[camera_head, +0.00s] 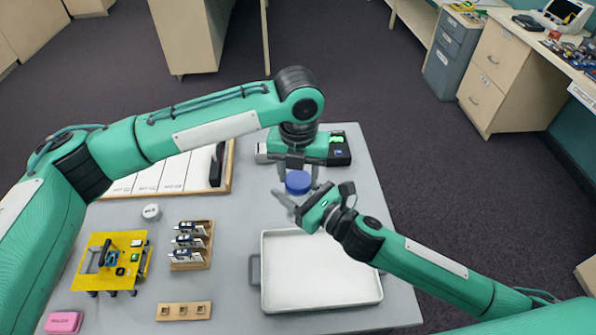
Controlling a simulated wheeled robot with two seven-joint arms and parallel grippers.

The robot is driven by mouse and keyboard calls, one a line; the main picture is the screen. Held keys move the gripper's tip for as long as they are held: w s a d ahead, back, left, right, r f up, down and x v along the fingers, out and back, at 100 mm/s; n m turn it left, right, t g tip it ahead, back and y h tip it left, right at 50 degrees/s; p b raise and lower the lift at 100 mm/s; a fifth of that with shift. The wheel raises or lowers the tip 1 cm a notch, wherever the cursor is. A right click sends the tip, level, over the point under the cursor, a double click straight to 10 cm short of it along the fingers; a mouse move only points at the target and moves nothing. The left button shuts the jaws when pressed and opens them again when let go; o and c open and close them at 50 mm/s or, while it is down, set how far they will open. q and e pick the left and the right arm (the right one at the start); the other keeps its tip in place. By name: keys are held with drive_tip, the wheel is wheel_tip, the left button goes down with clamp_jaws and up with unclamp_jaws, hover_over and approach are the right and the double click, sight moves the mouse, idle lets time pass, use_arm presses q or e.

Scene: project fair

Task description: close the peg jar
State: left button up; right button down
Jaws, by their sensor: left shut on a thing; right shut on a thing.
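The peg jar's blue lid (298,182) is above the table, just beyond the tray, between my two grippers. My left gripper (298,171) reaches down from above and is shut on the lid. My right gripper (299,203) comes from the lower right and is shut around the jar, just below the lid. The jar body is mostly hidden by the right gripper's fingers and the lid. I cannot tell whether the lid is seated on the jar or slightly apart from it.
A white tray (317,303) lies on the grey table (225,290) below the grippers. A yellow stand (100,277), a wooden rack (190,262), a wooden block with holes (183,312), a pink case (64,322) and a small round container (151,212) are left. A black box (344,157) stands behind.

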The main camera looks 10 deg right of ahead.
use_arm(q)
drive_tip(key=m, duration=0.4)
drive_tip(key=shift+w+m, duration=0.1)
drive_tip(key=shift+m, duration=0.3)
drive_tip(key=m, duration=0.4)
drive_tip(key=o, duration=0.9)
drive_tip(key=shift+r, duration=2.3)
drive_tip(key=shift+c, duration=0.2)
